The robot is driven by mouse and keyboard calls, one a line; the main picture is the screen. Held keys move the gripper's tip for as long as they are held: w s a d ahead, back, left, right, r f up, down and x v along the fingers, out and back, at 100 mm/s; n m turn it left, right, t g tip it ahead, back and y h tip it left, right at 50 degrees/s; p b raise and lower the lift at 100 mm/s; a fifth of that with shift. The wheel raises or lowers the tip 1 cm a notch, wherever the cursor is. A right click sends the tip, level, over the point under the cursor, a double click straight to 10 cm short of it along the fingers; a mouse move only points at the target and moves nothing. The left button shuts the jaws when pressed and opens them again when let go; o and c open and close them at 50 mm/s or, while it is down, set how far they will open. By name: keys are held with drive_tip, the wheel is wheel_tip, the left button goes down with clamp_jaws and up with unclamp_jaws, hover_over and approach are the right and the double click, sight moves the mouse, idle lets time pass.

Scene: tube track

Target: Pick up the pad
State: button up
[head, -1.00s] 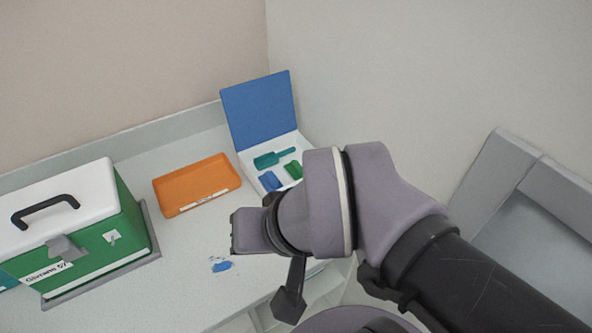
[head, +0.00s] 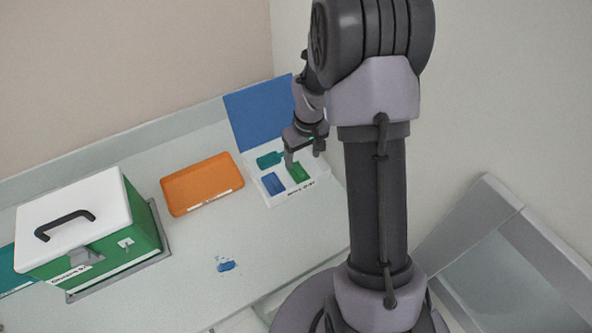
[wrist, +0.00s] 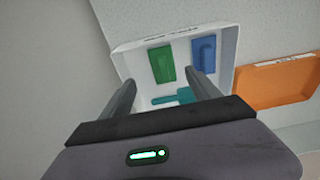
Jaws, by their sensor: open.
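My gripper (head: 304,156) is open and empty above the open white box (head: 307,190) at the back of the counter. A green pad (head: 299,173) and a blue pad (head: 273,184) lie side by side in the box. In the wrist view the green pad (wrist: 162,64) shows between and beyond my fingertips (wrist: 161,82). The blue pad (wrist: 204,55) is to its right, just beyond the right finger. My gripper is apart from both pads.
A teal scoop (head: 269,159) lies in the box, in front of its raised blue lid (head: 255,118). An orange tray (head: 202,183) is left of the box. A green case with white lid (head: 75,212) stands further left.

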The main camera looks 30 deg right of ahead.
sight(298, 168)
drive_tip(key=f, duration=0.2)
drive_tip(key=w+f+b, duration=0.1)
drive_tip(key=f, duration=0.4)
drive_tip(key=shift+w+a+f+b, duration=0.3)
drive_tip(key=shift+w+f+b, duration=0.05)
drive_tip(key=shift+f, duration=0.05)
drive_tip(key=shift+s+r, duration=0.1)
drive_tip(key=shift+r, duration=0.05)
drive_tip(key=shift+c, duration=1.3)
drive_tip(key=c, duration=1.2)
drive_tip(key=shift+o, duration=0.2)
wheel_tip(298, 168, up, 10)
drive_tip(key=p, duration=0.2)
drive_tip(key=shift+p, duration=0.3)
